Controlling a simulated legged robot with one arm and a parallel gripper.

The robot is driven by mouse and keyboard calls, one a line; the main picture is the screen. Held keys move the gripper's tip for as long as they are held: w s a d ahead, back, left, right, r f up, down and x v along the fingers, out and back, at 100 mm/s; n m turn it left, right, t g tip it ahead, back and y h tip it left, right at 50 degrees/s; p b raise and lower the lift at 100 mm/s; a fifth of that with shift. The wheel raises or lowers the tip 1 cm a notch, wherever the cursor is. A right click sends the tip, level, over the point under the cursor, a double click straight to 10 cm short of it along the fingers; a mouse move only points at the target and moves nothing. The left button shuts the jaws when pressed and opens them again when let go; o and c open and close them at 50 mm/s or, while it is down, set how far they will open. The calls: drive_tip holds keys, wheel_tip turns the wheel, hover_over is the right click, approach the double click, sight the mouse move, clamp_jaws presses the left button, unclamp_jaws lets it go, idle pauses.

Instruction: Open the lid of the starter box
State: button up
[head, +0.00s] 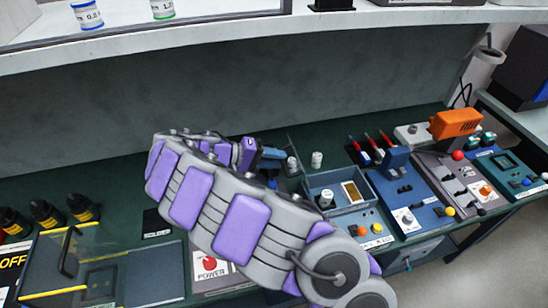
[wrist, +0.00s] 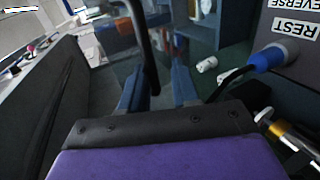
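A box with a clear, yellow-edged lid (head: 38,272) and a black curved handle (head: 68,252) sits at the far left of the bench in the head view. I take it as the starter box, but no label confirms this. The lid appears lowered. My gripper (head: 271,168) is well to the right of it, beyond my purple-and-grey arm, which hides part of the bench. In the wrist view, my gripper's blue fingers (wrist: 160,88) stand apart. A dark curved bar crosses between them; I cannot tell what it is or whether they touch it.
White cylinders (head: 317,159) stand right of my gripper. A blue-grey tray (head: 318,184) and several devices, one with an orange top (head: 455,123), fill the right side. Black bottles (head: 82,207) stand at left. A white shelf (head: 230,35) overhangs the back.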

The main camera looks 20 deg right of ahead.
drive_tip(key=shift+o, duration=1)
drive_tip(key=shift+w, duration=0.1)
drive_tip(key=shift+r, duration=0.1)
drive_tip(key=p+v, duration=0.5)
drive_tip(key=v, duration=1.2)
drive_tip(key=shift+a+p, duration=0.25)
drive_tip(key=shift+p, duration=0.05)
